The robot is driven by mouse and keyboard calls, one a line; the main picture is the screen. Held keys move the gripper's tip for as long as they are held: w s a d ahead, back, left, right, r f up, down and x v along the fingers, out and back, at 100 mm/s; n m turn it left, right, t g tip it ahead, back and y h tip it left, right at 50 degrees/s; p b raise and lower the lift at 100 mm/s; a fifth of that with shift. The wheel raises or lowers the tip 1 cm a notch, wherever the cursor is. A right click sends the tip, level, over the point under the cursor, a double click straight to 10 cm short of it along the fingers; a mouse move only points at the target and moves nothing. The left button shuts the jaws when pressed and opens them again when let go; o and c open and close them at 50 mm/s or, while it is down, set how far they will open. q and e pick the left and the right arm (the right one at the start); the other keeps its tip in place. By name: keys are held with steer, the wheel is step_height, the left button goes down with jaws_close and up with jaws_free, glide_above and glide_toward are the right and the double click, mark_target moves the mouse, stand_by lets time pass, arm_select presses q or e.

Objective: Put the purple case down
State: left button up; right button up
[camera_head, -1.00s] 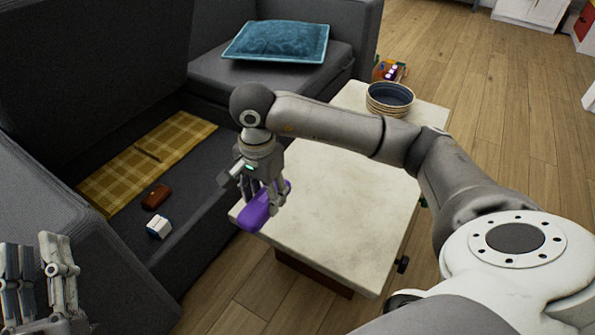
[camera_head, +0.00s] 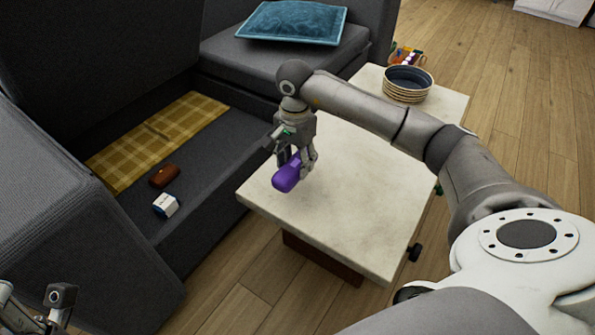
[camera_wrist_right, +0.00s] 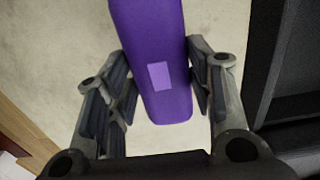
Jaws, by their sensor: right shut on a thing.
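The purple case (camera_head: 288,174) is between the fingers of my right gripper (camera_head: 297,163), over the near left part of the pale table (camera_head: 350,215). In the right wrist view the case (camera_wrist_right: 155,60) runs lengthwise between the fingertips (camera_wrist_right: 160,85), with the pale tabletop behind it. My right gripper is shut on it. I cannot tell whether the case touches the tabletop. My left gripper (camera_head: 35,305) shows only in part at the bottom left corner, cut off by the frame edge.
A stack of bowls (camera_head: 407,84) stands at the table's far end, with colourful toys (camera_head: 405,56) beyond. The grey sofa holds a yellow checked cloth (camera_head: 160,138), a brown case (camera_head: 164,175), a small white box (camera_head: 166,205) and a teal cushion (camera_head: 292,22). The table's middle is clear.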

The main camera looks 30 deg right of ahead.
mark_target(297, 169)
steer(key=shift+w+d+f, duration=0.25)
steer(key=shift+d+f, duration=0.05)
steer(key=shift+f, duration=0.25)
steer(key=f+b, duration=0.1)
steer(key=f, duration=0.1)
steer(key=f+b, duration=0.1)
steer(key=shift+w+d+f, duration=0.15)
steer(key=shift+d+f, duration=0.05)
steer(key=shift+f, duration=0.15)
steer(key=shift+r, duration=0.1)
steer(key=o, duration=1)
